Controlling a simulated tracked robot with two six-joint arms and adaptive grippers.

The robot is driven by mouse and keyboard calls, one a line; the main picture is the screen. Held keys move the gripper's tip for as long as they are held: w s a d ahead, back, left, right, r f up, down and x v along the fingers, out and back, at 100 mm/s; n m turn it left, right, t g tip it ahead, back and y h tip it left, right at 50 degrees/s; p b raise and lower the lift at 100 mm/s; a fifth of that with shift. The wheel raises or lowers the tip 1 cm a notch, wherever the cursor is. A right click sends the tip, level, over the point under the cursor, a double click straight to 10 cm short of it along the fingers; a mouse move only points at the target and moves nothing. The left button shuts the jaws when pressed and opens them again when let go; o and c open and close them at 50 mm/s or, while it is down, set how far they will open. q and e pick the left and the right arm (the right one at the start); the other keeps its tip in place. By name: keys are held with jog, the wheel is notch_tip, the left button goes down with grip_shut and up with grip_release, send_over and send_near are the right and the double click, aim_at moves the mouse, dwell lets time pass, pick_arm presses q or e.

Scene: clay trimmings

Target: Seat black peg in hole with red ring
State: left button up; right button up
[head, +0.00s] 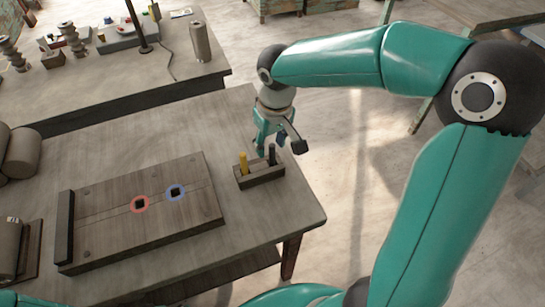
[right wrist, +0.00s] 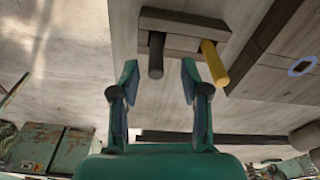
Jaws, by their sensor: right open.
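The black peg (head: 272,154) stands upright in a small wooden rack (head: 262,180) near the table's right end, beside a yellow peg (head: 243,163). My right gripper (head: 272,148) is at the black peg in the head view. In the right wrist view the black peg (right wrist: 156,55) lies ahead between the open fingers (right wrist: 158,80), with the yellow peg (right wrist: 215,62) to the right. The hole with the red ring (head: 140,204) is in a wooden board (head: 105,225), left of a hole with a blue ring (head: 176,193). My left gripper is not in view.
The board has a dark raised bar (head: 65,228) at its left end. Grey clay rolls (head: 20,153) lie at the table's left edge. A second bench (head: 120,85) with a lamp and tools stands behind.

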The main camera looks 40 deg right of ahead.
aim_at(271, 154)
jog(key=f, duration=0.3)
jog(key=shift+w+d+f, duration=0.1)
jog(key=shift+d+f, duration=0.15)
jog(key=shift+f, duration=0.1)
jog(key=shift+w+f, duration=0.1)
jog(key=shift+f, duration=0.5)
grip_shut()
